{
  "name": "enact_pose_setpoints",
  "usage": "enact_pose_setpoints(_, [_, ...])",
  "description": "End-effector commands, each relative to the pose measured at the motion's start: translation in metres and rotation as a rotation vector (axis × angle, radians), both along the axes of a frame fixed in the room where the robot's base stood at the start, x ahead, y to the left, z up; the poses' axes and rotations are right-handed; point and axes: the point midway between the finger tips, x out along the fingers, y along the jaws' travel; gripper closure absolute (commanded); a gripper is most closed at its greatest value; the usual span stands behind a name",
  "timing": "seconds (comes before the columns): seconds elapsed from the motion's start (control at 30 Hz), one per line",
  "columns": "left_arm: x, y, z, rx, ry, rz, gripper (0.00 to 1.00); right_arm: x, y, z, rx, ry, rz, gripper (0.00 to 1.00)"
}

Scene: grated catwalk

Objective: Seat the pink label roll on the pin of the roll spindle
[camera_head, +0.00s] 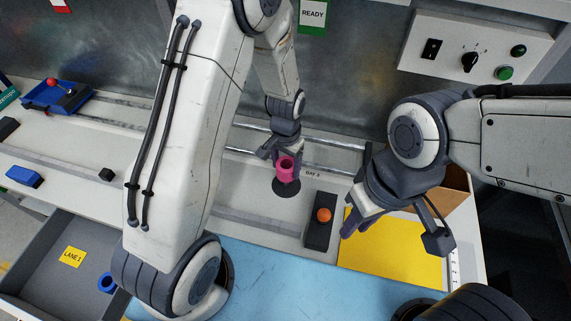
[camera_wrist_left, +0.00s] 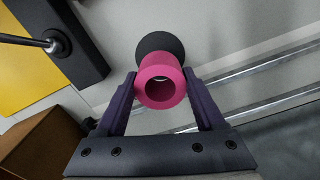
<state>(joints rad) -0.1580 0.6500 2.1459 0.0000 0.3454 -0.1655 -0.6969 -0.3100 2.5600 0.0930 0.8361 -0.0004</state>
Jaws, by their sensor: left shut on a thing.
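The pink label roll (camera_head: 288,172) is held upright by my left gripper (camera_head: 283,158), which is shut on it. The left wrist view shows the roll (camera_wrist_left: 161,82) between both fingertips (camera_wrist_left: 160,92), with its bore facing the camera. A round black base, seemingly the roll spindle (camera_head: 287,191), is on the bench just below the roll; it also shows behind the roll in the left wrist view (camera_wrist_left: 160,43).
A black box with an orange ball knob (camera_head: 323,215) stands close right of the spindle. A yellow sheet (camera_head: 400,252) and cardboard box (camera_head: 455,190) lie further right. Metal rails (camera_head: 240,152) run behind. A grey tray (camera_head: 45,255) holding a blue ring (camera_head: 106,284) is front left.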

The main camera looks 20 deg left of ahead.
Motion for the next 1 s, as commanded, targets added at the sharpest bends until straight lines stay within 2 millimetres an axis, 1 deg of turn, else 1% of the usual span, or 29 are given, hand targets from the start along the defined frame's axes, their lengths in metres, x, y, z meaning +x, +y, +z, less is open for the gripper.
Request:
enact_pose_setpoints(0.03, [0.000, 0.000, -0.004, 0.000, 0.000, 0.000, 0.87, 0.000, 0.000, -0.003, 0.000, 0.000, 0.000, 0.73])
enact_pose_setpoints(1.0, [0.000, 0.000, -0.043, 0.000, -0.001, 0.000, 0.87, 0.000, 0.000, -0.031, 0.000, 0.000, 0.000, 0.73])
